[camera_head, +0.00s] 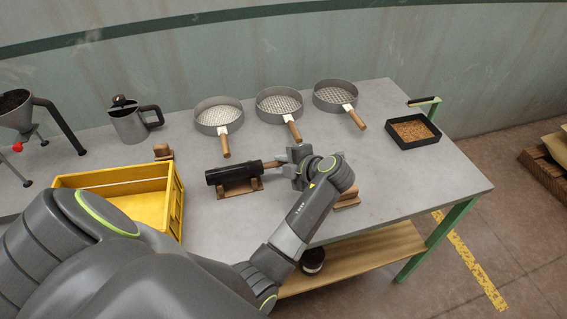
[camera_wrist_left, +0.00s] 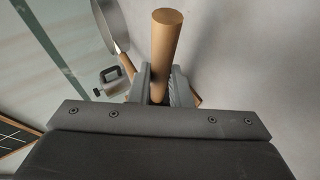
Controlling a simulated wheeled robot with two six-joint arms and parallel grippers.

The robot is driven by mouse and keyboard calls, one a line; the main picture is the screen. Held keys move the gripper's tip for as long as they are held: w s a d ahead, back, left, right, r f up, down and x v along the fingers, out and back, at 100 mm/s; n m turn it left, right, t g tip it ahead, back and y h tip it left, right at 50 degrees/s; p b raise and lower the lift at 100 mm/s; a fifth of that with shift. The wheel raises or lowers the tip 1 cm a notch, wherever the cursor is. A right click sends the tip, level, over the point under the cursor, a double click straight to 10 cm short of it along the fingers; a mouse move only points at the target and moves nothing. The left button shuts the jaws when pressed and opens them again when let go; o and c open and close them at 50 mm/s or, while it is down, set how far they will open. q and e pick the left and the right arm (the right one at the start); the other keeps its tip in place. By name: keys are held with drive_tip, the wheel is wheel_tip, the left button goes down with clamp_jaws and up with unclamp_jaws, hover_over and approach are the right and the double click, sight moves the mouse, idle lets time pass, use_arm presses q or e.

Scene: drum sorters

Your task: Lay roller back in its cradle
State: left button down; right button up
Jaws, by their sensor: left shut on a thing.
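The roller (camera_head: 235,176) is a black cylinder with a wooden handle. It lies roughly level over a wooden cradle (camera_head: 240,190) in the head view; I cannot tell whether it rests fully in it. My left gripper (camera_head: 285,165) is shut on the roller's wooden handle, to the right of the black part. In the left wrist view, a wooden rod (camera_wrist_left: 165,50) stands between the fingers of my left gripper (camera_wrist_left: 157,88). The black part is not visible there. My right gripper is not in view.
A yellow crate (camera_head: 178,197) stands to the left of the roller. Three sieves (camera_head: 218,113) with wooden handles lie behind it. A wooden block (camera_head: 347,198) sits to the right of my arm. A black tray (camera_head: 409,143) stands near the right edge.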

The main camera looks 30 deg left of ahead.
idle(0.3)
use_arm(q)
drive_tip(key=c, duration=1.3)
unclamp_jaws()
drive_tip(key=shift+o, duration=0.2)
drive_tip(key=shift+r, duration=0.1)
